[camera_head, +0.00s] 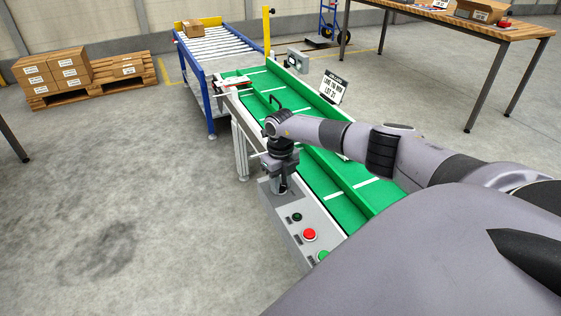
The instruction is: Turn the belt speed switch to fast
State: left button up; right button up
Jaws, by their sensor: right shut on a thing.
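My right arm reaches across from the right, and my right gripper (283,189) points down at the far end of the grey control panel (290,238) on the near side of the belt. It is shut on what appears to be the belt speed switch; the gripper hides the knob, so its setting cannot be read. The green conveyor belt (325,184) runs behind the panel. My left gripper is not in view.
The panel also carries a small dark button (297,217), a red button (309,235) and a green button (323,256). A sign (333,87) stands by the belt. A roller conveyor (215,47) holds a box (192,28).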

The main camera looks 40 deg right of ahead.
jog(key=shift+r+m+p, duration=0.1)
jog(key=shift+m+p, duration=0.2)
jog(key=shift+m, duration=0.3)
jog(key=shift+o, duration=0.3)
jog(key=shift+m+p, duration=0.3)
jog(key=shift+m, duration=0.4)
jog(key=o, duration=0.9)
jog(key=shift+o, duration=0.2)
notch_tip(320, 180, up, 7)
jog(key=shift+p, duration=0.95)
